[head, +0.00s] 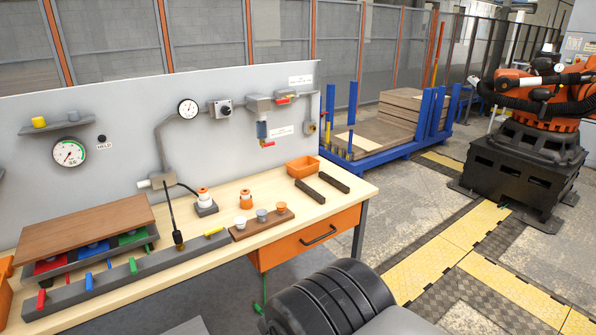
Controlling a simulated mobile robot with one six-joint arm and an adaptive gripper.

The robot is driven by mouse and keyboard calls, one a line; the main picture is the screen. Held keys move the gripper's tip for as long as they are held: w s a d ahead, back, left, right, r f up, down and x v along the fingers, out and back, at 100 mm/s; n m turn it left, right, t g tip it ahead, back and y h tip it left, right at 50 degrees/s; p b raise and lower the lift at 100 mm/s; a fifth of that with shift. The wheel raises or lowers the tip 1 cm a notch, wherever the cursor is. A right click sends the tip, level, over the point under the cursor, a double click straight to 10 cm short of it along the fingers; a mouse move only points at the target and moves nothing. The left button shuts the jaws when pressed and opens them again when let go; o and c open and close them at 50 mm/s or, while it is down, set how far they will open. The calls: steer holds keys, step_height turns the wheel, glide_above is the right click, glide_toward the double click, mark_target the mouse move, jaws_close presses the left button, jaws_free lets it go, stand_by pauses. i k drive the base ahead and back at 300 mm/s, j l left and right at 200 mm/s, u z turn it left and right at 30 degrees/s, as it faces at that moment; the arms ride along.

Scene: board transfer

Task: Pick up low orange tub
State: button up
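The low orange tub (302,166) sits on the wooden bench top (338,193) near its back right part, close to the grey back panel. It is shallow and open at the top, and it looks empty. Two dark bars (309,191) lie just in front of it and to its right, with one bar partly close to the tub's front. My gripper is not in view, so I cannot see whether it is open or shut.
A wooden block with small cups (262,225) and an orange-white bottle (246,199) stand left of the tub. A brown board (85,230) lies over coloured trays at the left. A valve assembly (263,128) hangs on the panel above. Bare bench lies at the right corner.

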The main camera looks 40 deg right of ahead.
mark_target(303, 166)
steer(key=i+l, duration=0.2)
steer(key=l, duration=0.2)
steer(key=i+l+u, duration=0.15)
steer(key=l, duration=0.2)
steer(key=i+l, duration=0.15)
steer(key=l, duration=0.25)
steer(key=i+l+u, duration=0.1)
steer(key=l, duration=0.3)
steer(key=i+l, duration=0.2)
steer(key=l, duration=0.25)
steer(key=i+l+u, duration=0.15)
steer(key=l, duration=0.25)
steer(key=i+l, duration=0.15)
steer(key=l, duration=0.3)
steer(key=i, duration=0.5)
steer(key=j+u, duration=0.05)
